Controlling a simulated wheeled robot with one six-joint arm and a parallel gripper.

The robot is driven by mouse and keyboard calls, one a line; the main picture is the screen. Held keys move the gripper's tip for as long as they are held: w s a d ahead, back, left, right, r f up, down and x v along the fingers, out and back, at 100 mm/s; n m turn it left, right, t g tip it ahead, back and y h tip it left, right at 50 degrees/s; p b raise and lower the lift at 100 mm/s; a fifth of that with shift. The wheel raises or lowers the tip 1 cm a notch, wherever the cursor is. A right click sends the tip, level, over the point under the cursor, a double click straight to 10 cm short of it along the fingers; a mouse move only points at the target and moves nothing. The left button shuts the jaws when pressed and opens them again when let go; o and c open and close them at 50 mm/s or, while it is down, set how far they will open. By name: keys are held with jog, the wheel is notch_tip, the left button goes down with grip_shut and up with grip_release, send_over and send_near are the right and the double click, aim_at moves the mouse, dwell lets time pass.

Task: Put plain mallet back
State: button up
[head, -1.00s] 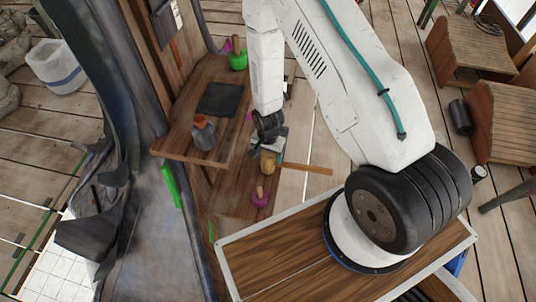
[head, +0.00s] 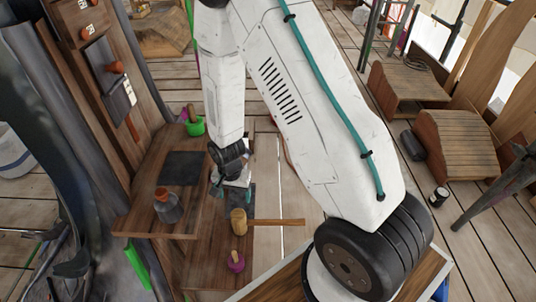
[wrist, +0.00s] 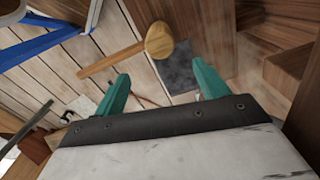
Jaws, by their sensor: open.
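The plain mallet, with a tan wooden head (head: 238,222) and a long handle pointing right, rests on the low wooden shelf (head: 205,265). In the wrist view its head (wrist: 160,40) is beyond the fingertips, with the handle running to the left. My gripper (head: 233,192) is above and apart from the mallet head. In the wrist view its teal fingers (wrist: 162,88) are spread with nothing held between them. A dark grey square (wrist: 176,68) lies below, beside the mallet head.
A purple mallet (head: 236,262) stands near the plain one. The upper shelf bears a green mallet (head: 194,124), a bare dark square (head: 182,167) and a grey item with an orange top (head: 167,207). A wooden panel with tool holders (head: 105,75) rises at left.

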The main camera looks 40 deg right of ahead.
jog(key=s+d+r+n, duration=0.1)
jog(key=s+r+n, duration=0.1)
jog(key=r, duration=1)
jog(key=s+d+r+n, duration=0.1)
jog(key=r+n, duration=0.1)
jog(key=r, duration=1)
jog(key=s+d+r+n+t, duration=0.1)
jog(key=s+r+n, duration=0.4)
jog(key=s+r, duration=1.1)
jog(key=s, duration=0.3)
jog(key=shift+s, duration=0.15)
